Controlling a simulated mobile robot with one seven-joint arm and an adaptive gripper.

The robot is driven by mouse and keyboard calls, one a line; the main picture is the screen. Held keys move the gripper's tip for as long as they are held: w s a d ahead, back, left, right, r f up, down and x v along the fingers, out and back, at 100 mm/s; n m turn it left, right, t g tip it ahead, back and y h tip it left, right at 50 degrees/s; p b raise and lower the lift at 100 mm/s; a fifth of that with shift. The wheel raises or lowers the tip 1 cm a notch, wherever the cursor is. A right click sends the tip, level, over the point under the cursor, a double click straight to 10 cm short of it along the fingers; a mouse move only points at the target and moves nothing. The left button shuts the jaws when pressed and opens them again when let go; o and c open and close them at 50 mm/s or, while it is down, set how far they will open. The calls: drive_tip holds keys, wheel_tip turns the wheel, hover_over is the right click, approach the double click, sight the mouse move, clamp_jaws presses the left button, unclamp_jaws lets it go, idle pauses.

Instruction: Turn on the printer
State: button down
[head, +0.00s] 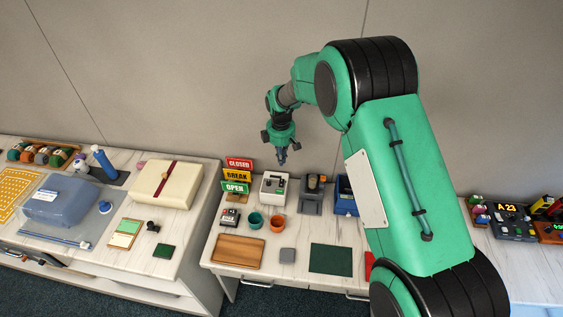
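A small white box-shaped machine with dark parts on top (273,188) stands at the back of the middle table. It looks like the printer, but it is too small to be sure, and I cannot make out its switch or whether it is on. My gripper (282,158) points down in the air, above and behind this machine in the picture, and appears to touch nothing. Its fingertips are small and dark and look close together. I cannot tell whether they are open or shut.
Closed/break/open signs (237,176) stand left of the white machine. A grey device with an orange part (312,195) stands right. Teal (255,220) and orange (277,222) cups are in front. A wooden tray (237,251) and green mat (330,258) lie nearer. My arm hides the right side.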

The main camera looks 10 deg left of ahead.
sight(282, 179)
drive_tip(key=shift+w, duration=0.1)
idle(0.3)
drive_tip(key=shift+w+r+t+p, duration=0.15)
drive_tip(key=shift+w+t+p, duration=0.35)
drive_tip(key=shift+p, duration=0.05)
drive_tip(key=f, duration=0.4)
drive_tip(key=w+f, duration=0.1)
drive_tip(key=f, duration=0.4)
drive_tip(key=w+f, duration=0.1)
drive_tip(key=f, duration=0.4)
idle(0.3)
